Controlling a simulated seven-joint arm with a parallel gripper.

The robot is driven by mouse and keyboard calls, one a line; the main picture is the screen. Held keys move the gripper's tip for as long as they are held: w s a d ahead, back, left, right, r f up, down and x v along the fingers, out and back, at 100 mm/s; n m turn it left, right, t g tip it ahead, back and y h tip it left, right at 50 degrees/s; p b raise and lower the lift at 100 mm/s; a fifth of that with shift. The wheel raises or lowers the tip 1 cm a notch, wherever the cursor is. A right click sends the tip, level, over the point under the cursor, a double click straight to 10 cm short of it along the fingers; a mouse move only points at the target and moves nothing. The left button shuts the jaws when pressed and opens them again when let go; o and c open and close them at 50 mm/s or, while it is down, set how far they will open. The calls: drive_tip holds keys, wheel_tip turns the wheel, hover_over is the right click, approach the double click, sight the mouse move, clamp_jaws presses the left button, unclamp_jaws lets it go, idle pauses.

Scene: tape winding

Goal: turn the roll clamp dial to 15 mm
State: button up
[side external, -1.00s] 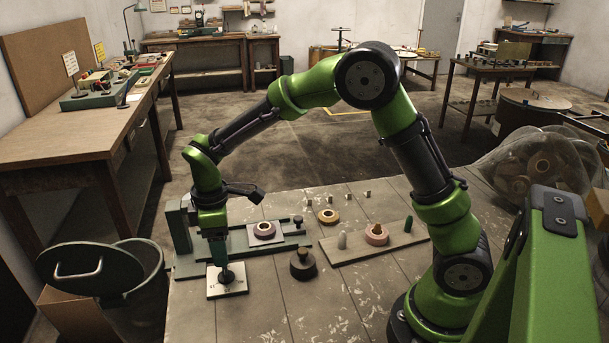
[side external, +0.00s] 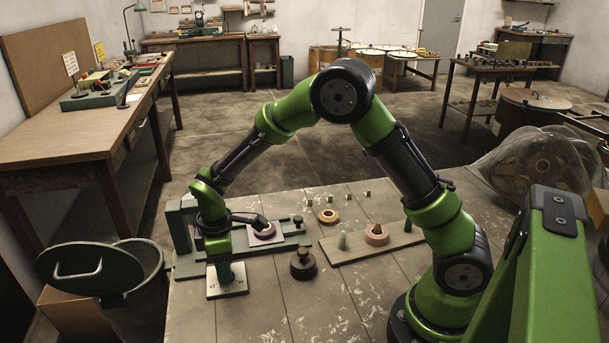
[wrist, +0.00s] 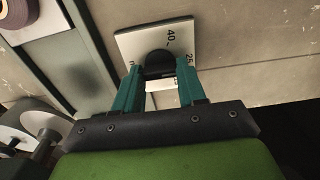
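The roll clamp dial is a dark round knob (wrist: 159,63) on a pale square plate (wrist: 126,42) with printed numbers. In the wrist view "40" and "25" can be read at the plate's far and right sides; another number at the left is partly covered. The plate also shows at the table's front left in the side view (side external: 238,288). My gripper (wrist: 160,76) points down at the knob, its two teal fingers apart, one on each side of it. I cannot tell whether they press on it. In the side view my gripper (side external: 225,277) hides the knob.
Behind the plate is a grey-green winding fixture (side external: 187,268) with a purple roll (side external: 263,231). A dark round weight-like object (side external: 303,264) stands to the right. A board (side external: 345,255) carries a pink roll (side external: 376,235) and pegs.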

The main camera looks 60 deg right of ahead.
drive_tip(key=c, duration=0.3)
drive_tip(key=shift+c, duration=0.2)
drive_tip(key=m, duration=1.1)
drive_tip(key=shift+m, duration=0.4)
drive_tip(key=shift+r, duration=0.1)
drive_tip(key=o, duration=1.1)
drive_tip(key=shift+c, duration=0.2)
wheel_tip(320, 180, up, 17)
